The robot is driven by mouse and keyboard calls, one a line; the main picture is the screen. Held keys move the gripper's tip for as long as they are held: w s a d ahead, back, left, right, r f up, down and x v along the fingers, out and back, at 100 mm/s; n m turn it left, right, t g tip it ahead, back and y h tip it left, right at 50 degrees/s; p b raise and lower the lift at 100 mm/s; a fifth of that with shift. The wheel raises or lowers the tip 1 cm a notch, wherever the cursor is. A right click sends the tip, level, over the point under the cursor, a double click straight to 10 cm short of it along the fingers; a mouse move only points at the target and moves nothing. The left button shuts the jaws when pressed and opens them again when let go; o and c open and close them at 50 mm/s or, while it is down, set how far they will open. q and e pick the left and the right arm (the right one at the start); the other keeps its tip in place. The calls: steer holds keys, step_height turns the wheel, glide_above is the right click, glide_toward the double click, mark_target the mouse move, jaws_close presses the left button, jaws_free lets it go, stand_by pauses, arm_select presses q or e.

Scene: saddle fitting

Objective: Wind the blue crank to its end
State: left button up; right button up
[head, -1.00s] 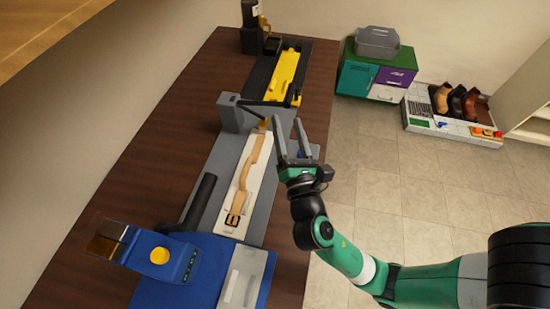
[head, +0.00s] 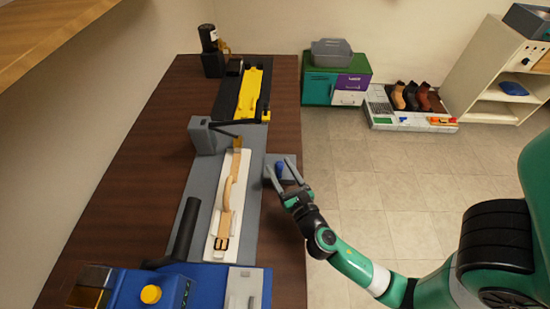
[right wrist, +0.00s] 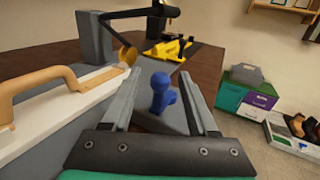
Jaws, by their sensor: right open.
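The blue crank (head: 280,167) stands on a small grey plate at the right edge of the dark bench. In the right wrist view the blue crank (right wrist: 161,92) shows as an upright knob with a short arm, between and beyond my open fingers. My right gripper (head: 281,176) is open and empty, its fingers on either side of the crank in the head view. In the right wrist view the right gripper (right wrist: 160,98) touches nothing that I can make out. My left gripper is not in view.
Left of the crank is a white board (head: 213,239) with a tan strap and wooden handle, under a grey post (head: 201,136) with a black arm. A yellow tool (head: 250,92) lies farther back. A blue machine (head: 130,291) fills the near end.

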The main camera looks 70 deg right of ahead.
steer(key=shift+x, duration=2)
jaws_close()
